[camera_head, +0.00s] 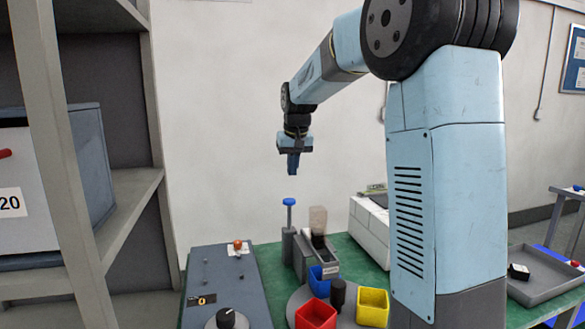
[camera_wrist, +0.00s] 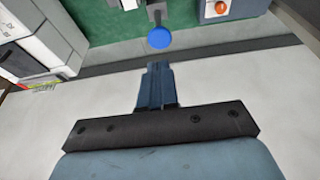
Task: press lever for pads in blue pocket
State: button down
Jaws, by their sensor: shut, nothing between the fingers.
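A lever with a round blue knob (camera_head: 289,202) stands upright on a grey post at the back of the green bench. Its blue knob also shows in the wrist view (camera_wrist: 159,38), just beyond my fingertips. My gripper (camera_head: 293,170) is shut and empty, pointing down above the knob with a clear gap. In the wrist view its closed fingers (camera_wrist: 157,68) point toward the knob. A blue pocket (camera_head: 321,284) sits on the round grey turntable (camera_head: 297,298), below the grey chute (camera_head: 318,252) beside the lever. The inside of the blue pocket is mostly hidden.
A red pocket (camera_head: 316,315) and a yellow pocket (camera_head: 372,307) share the turntable around a dark central knob (camera_head: 338,292). A grey control panel (camera_head: 225,284) with an orange button (camera_head: 238,245) and a black dial is at left. A white box (camera_head: 370,229) stands right.

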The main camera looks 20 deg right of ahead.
jog(key=shift+s, duration=0.1)
jog(key=s+f+t, duration=0.1)
jog(key=s+f, duration=0.1)
jog(key=s, duration=1.6)
jog(key=s+f+t, duration=0.1)
jog(key=s, duration=1.7)
jog(key=shift+s+d+f, duration=0.25)
jog(key=shift+s+f, duration=0.05)
jog(key=shift+f, duration=0.05)
